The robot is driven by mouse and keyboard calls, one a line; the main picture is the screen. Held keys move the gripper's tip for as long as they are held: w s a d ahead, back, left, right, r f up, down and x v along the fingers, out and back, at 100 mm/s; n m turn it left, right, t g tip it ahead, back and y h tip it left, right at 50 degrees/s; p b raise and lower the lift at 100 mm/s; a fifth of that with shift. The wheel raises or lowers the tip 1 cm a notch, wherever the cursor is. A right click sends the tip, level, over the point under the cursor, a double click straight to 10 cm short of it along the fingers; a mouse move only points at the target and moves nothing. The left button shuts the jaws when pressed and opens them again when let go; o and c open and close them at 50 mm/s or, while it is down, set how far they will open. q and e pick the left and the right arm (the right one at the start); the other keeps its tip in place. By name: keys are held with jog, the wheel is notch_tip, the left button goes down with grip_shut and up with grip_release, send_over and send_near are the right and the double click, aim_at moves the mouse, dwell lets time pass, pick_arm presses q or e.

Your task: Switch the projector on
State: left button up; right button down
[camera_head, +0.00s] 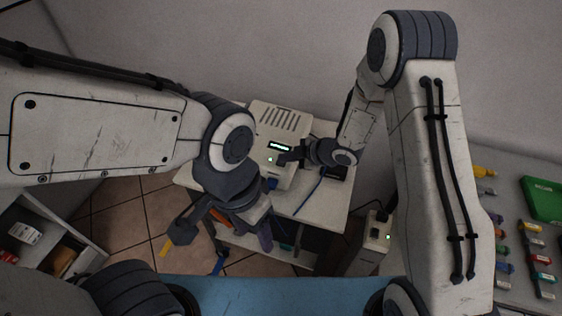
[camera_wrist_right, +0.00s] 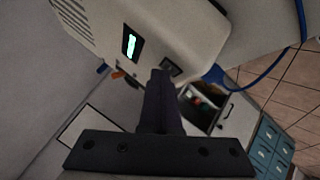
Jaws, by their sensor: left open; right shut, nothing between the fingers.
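The pale projector (camera_head: 283,120) stands on a white table against the wall. A small display (camera_head: 280,147) on it glows green, and the lit display also shows in the right wrist view (camera_wrist_right: 131,43). My right gripper (camera_head: 281,159) is shut and empty at the projector's front. In the right wrist view its fingertips (camera_wrist_right: 160,76) are beside a small dark recessed panel (camera_wrist_right: 172,67); I cannot tell whether they touch it. A blue cable (camera_wrist_right: 262,82) runs from near the projector's lower corner. My left gripper (camera_head: 226,232) is open and empty, lower and nearer.
The white table (camera_head: 325,200) has a dark object near its right edge. A pale box (camera_head: 377,240) with a green light stands to the right. A side surface holds several coloured items and a green tray (camera_head: 543,197).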

aim_at(287, 165)
jog(key=shift+d+r+p, duration=0.1)
jog(key=shift+r+p, duration=0.45)
jog(key=shift+r, duration=0.2)
notch_tip(287, 165, up, 5)
jog(key=p, duration=0.4)
jog(key=shift+s+d, duration=0.1)
jog(key=shift+d, duration=0.05)
dwell(0.5)
